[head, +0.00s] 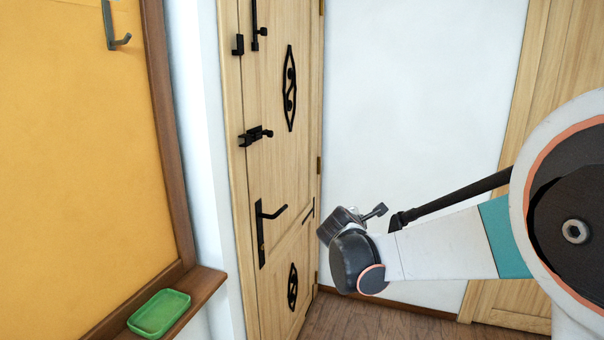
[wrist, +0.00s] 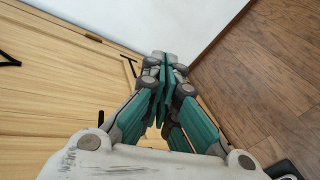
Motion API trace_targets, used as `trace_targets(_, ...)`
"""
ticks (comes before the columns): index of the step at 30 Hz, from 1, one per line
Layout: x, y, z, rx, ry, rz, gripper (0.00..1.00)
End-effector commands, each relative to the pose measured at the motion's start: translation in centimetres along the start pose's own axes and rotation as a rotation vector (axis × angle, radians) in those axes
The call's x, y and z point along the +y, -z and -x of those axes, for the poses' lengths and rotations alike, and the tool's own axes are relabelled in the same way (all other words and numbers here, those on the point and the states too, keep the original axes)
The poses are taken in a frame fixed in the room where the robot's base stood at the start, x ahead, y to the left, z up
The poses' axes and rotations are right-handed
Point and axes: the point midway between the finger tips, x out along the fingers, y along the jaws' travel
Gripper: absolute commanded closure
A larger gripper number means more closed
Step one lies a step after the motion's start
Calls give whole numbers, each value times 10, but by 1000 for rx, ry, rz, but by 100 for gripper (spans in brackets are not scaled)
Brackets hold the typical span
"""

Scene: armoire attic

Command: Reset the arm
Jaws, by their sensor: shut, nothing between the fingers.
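My arm reaches in from the right of the head view, and its wrist end hangs in front of the white wall, to the right of the wooden door (head: 275,160). The fingers are hidden behind the wrist there. In the wrist view my gripper (wrist: 166,70) is shut, its teal and grey fingers together with nothing between them. The door's pale wood also fills the left of the wrist view (wrist: 60,100). The gripper appears apart from the door.
The door carries a black lever handle (head: 268,225) and a black latch (head: 255,136). At the left, a green tray (head: 159,328) sits on a brown ledge (head: 205,286) below an orange board (head: 80,150) with a hook (head: 116,38). Wooden floor (head: 375,322) is clear below the arm.

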Motion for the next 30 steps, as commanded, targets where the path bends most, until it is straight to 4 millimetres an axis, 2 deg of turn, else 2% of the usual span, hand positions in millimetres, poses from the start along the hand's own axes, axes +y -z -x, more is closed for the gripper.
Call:
trace_targets(1, -6, -14, 14, 5, 26, -72, 100)
trace_targets(6, -29, -49, 58, 21, 113, -329, 100)
trace_targets(15, -86, -90, 139, 26, 272, -778, 100)
trace_targets(22, -139, -104, 200, 12, 398, -1120, 100)
trace_targets(30, -203, -100, 262, -21, 549, -1495, 100)
